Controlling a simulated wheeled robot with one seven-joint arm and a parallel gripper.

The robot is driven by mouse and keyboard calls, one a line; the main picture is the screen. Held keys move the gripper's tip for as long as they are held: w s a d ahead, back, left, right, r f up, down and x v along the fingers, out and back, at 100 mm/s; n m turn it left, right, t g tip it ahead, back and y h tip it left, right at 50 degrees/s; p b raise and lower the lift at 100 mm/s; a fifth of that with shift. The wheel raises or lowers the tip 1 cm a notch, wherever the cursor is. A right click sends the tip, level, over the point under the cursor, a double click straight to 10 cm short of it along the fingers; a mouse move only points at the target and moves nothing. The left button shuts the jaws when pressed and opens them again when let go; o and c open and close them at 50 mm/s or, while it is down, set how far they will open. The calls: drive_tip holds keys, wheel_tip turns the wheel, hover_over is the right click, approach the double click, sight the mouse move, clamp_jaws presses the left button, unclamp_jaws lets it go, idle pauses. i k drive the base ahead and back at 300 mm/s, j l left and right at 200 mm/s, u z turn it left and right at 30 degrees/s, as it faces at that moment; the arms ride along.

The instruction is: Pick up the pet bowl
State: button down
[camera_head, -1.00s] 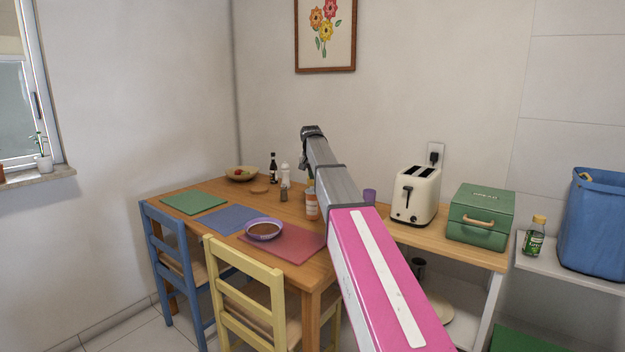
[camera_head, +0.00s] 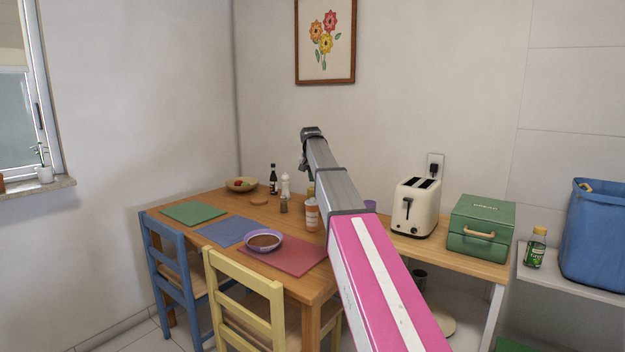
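The pet bowl (camera_head: 263,241) is a purple bowl with brown contents. It sits upright at the front of the wooden table, overlapping the red placemat (camera_head: 297,259) and close to the blue one. My gripper (camera_head: 304,166) is at the far end of my grey and pink arm, raised in front of the back wall. It is up and to the right of the bowl in the picture, well apart from it. Its fingers are small and partly hidden by the arm, so I cannot tell their opening.
A yellow chair (camera_head: 240,305) and a blue chair (camera_head: 168,262) stand along the table's front. A pill bottle (camera_head: 312,216), shakers, a dark bottle (camera_head: 273,180) and a fruit bowl (camera_head: 242,185) stand behind. A toaster (camera_head: 415,207) and green bread box (camera_head: 481,228) are right.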

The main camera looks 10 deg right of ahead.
sight(263, 240)
drive_tip(key=k, duration=1)
